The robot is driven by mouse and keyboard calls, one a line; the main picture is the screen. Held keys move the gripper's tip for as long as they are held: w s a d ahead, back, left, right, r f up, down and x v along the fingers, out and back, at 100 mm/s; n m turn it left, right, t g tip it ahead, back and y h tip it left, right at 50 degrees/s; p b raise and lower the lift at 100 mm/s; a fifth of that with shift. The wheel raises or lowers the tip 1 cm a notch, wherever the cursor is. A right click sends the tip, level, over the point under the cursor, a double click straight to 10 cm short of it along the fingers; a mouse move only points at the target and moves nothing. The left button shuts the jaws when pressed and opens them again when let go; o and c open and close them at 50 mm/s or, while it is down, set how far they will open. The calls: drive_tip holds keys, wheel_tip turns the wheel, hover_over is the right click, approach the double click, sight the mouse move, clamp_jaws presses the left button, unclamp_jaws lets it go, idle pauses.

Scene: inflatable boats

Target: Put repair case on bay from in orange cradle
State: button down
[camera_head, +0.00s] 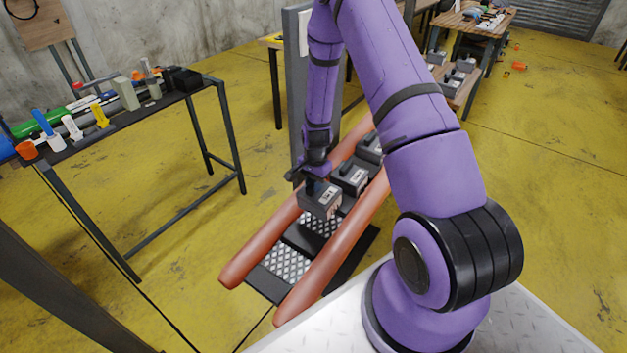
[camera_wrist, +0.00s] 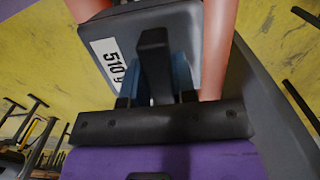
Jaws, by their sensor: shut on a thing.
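My gripper (camera_head: 313,184) points down and is shut on the handle of a grey repair case (camera_head: 320,203). In the wrist view the case (camera_wrist: 186,22) fills the top middle, with a white label reading "510 g", and my gripper (camera_wrist: 155,75) straddles its dark handle. The orange cradle (camera_head: 252,254) has two long red-orange tubes with a row of bays between them. The held case is over the middle of this row; I cannot tell whether it touches the surface below. Two more grey cases, one (camera_head: 349,178) and another (camera_head: 369,149), sit farther back in the row.
Two diamond-plate bay surfaces, the near one (camera_head: 285,262) and the one by the held case (camera_head: 318,224), show bare metal. A grey post (camera_head: 297,100) stands behind the cradle. A dark table (camera_head: 130,112) with tools is at left. A wooden bench (camera_head: 478,20) stands at back right.

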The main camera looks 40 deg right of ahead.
drive_tip(key=shift+w+d+f, duration=0.1)
drive_tip(key=shift+d+f, duration=0.05)
drive_tip(key=shift+f, duration=1.35)
drive_tip(key=shift+w+d+f, duration=0.1)
drive_tip(key=shift+d+f, duration=0.05)
drive_tip(key=shift+f, duration=1.4)
drive_tip(key=shift+d+f, duration=0.15)
drive_tip(key=shift+f, duration=1.35)
drive_tip(key=c, duration=0.8)
unclamp_jaws()
drive_tip(key=shift+c, duration=0.2)
